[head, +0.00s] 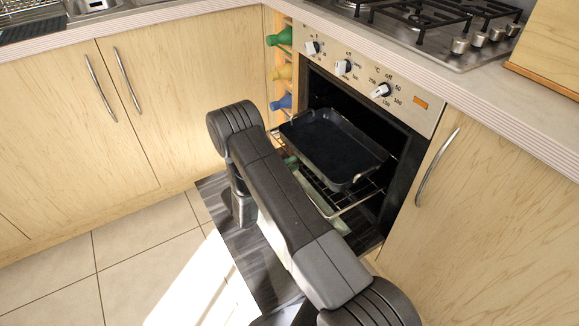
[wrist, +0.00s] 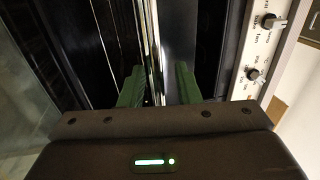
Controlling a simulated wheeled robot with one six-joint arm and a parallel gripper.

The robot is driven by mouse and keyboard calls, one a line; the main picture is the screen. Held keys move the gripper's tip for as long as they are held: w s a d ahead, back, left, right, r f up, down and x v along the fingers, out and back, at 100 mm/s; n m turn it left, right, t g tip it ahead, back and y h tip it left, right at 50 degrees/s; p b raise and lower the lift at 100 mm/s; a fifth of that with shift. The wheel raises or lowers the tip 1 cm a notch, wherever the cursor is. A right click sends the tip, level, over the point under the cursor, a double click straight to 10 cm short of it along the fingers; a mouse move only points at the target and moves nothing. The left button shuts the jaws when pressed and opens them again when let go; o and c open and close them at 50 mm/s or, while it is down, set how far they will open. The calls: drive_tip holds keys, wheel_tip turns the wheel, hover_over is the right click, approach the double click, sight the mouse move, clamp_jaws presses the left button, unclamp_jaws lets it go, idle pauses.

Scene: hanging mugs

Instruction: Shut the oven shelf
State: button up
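The oven shelf is a wire rack (head: 352,200) that stands partly out of the open oven (head: 398,138). A dark roasting tray (head: 333,145) with raised handles rests on it. My arm crosses in front of the oven in the head view and hides part of the shelf and most of my gripper. In the wrist view my gripper (wrist: 160,88) has its two green fingers apart. Shiny rack wires (wrist: 153,45) run through the gap between them. I cannot tell whether either finger touches the wires.
The control panel (head: 372,75) with several knobs is above the oven, and a gas hob (head: 430,20) is on the worktop. A dark panel (head: 240,245) lies low before the oven, partly hidden by my arm. Tiled floor (head: 130,255) is clear at left.

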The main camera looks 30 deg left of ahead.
sight(350, 139)
clamp_jaws()
drive_tip(key=f+x, duration=0.1)
drive_tip(key=x, duration=0.7)
drive_tip(key=f+b+x, duration=0.1)
drive_tip(key=f+x, duration=0.1)
drive_tip(key=x, duration=0.7)
drive_tip(key=w+f+b+x, duration=0.1)
drive_tip(key=x, duration=0.7)
drive_tip(key=shift+w+d+f, duration=0.15)
drive_tip(key=shift+w+d, duration=0.1)
unclamp_jaws()
drive_tip(key=shift+s, duration=0.1)
drive_tip(key=shift+s+f, duration=0.1)
drive_tip(key=shift+f, duration=0.1)
drive_tip(key=shift+s, duration=0.1)
drive_tip(key=p+v, duration=0.2)
drive_tip(key=v, duration=1.1)
drive_tip(key=shift+s+a, duration=0.2)
drive_tip(key=shift+s, duration=0.05)
